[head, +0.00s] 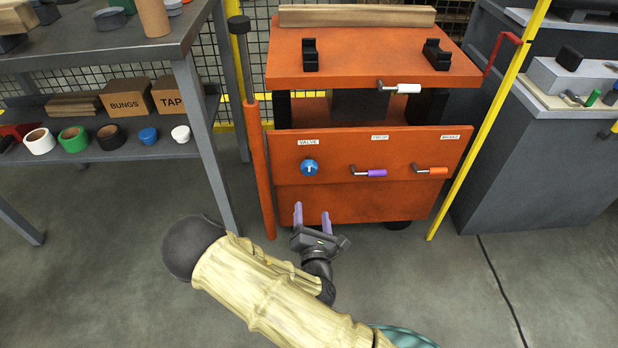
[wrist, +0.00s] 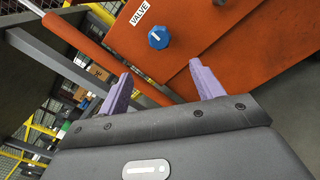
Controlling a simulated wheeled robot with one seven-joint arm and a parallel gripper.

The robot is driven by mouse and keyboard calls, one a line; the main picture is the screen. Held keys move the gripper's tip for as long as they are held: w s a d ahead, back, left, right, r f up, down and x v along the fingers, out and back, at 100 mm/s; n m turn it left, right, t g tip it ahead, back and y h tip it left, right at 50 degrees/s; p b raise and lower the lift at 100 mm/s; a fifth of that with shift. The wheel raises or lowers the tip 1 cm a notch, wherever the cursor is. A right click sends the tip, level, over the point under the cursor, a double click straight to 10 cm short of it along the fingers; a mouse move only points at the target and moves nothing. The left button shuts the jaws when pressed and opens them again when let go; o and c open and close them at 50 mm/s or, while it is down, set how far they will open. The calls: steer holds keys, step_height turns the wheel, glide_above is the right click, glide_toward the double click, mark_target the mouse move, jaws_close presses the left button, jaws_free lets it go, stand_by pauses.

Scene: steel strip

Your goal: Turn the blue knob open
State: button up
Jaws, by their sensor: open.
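The blue knob (head: 309,167) is round with a white mark and sits on the orange panel under a VALVE label. It also shows in the wrist view (wrist: 159,37), beyond and between my fingertips. My gripper (head: 312,216) is in front of the orange cabinet, below the knob and apart from it. Its two purple fingers are spread with nothing between them, also in the wrist view (wrist: 163,80).
To the knob's right on the panel are a purple-handled lever (head: 376,173) and an orange-handled lever (head: 438,171). A white-handled lever (head: 407,88) is above. An orange post (head: 258,165) stands left of the panel. A grey shelf (head: 100,148) is further left.

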mark_target(309, 172)
steer(key=shift+w, duration=0.1)
steer(key=w+b, duration=0.1)
steer(key=w, duration=0.4)
steer(key=w+a+b, duration=0.1)
steer(key=w+b, duration=0.1)
steer(key=w, duration=0.4)
steer(key=w+a+b, duration=0.1)
steer(key=w+b, duration=0.1)
steer(key=w, duration=0.3)
steer(key=shift+w, duration=0.6)
steer(key=shift+r, duration=0.1)
steer(key=c, duration=1)
steer(key=shift+o, duration=0.2)
